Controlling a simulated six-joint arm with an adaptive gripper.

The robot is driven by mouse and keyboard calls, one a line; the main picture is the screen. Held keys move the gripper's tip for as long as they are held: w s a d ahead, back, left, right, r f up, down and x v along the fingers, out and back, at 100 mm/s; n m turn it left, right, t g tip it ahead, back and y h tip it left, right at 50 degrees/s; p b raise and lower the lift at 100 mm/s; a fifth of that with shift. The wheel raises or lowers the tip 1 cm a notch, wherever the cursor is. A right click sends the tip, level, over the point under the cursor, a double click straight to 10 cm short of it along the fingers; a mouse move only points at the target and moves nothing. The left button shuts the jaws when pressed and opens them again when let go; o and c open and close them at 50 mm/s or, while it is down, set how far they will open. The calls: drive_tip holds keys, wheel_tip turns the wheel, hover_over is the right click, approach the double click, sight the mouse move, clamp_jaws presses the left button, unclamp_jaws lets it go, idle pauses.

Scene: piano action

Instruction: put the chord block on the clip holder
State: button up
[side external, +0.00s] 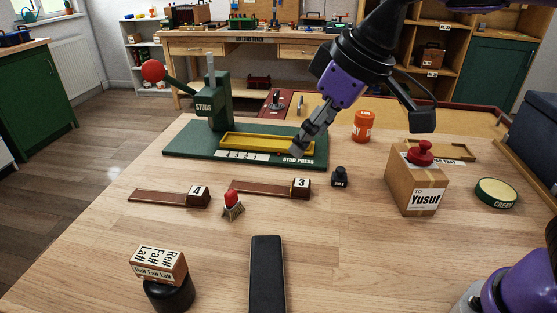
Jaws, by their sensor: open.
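The chord block (159,262), a small wooden block with white faces lettered "Re# Fa# La#", rests tilted on a round black base (170,293) at the lower left. A small metal clip-like stand with a red top (232,204) stands mid-table, and it may be the clip holder; I cannot tell for sure. My gripper (302,146) is open and appears empty, pointing down at the right end of the yellow tray. It is well above and right of the chord block in the picture. I cannot tell whether its tips touch the tray.
A green stud press (180,152) holds a yellow tray (262,143). Wooden pieces marked 4 (168,197) and 3 (270,188), a black weight (340,177), a black bar (267,275), a carton with red knob (417,185), an orange jar (363,126) and a green tin (496,193) surround clear patches.

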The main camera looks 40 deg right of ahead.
drive_tip(key=s+d+f+m+t+h, duration=0.1)
drive_tip(key=s+d+f+m, duration=0.3)
drive_tip(key=s+d, duration=0.6)
drive_tip(key=d+f+h, duration=0.1)
drive_tip(key=d, duration=0.1)
drive_tip(key=shift+d+m, duration=0.3)
drive_tip(key=shift+d, duration=0.1)
